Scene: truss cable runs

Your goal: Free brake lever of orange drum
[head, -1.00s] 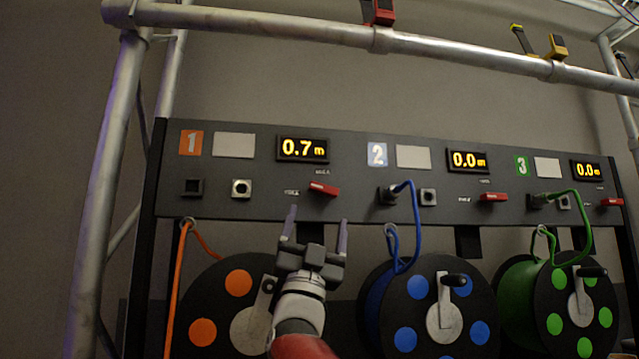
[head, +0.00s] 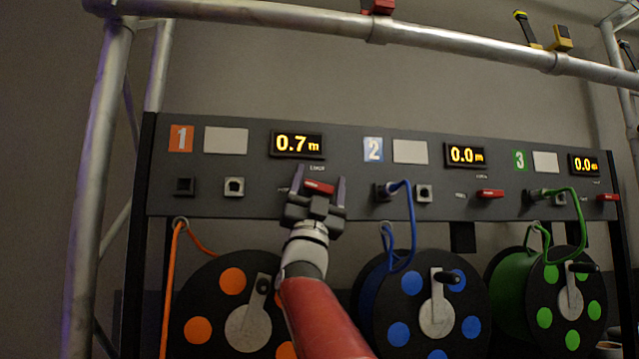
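The orange drum (head: 217,322) is at the lower left, with orange discs on its black flange and a crank. Its red brake lever (head: 319,187) is on the panel under the 0.7 m display (head: 297,144). My gripper (head: 319,186) is open in front of this lever, one finger on each side of it. I cannot tell whether the fingers touch it. An orange cable (head: 177,270) hangs from a ring at the left, below the panel. My wrist and arm hide part of the orange drum's right side.
The panel (head: 340,205) also has red levers for the blue drum (head: 402,308) and the green drum (head: 510,295). Blue and green cables plug into their sockets. A scaffold tube (head: 260,12) with clamps crosses above. The wall between tube and panel is clear.

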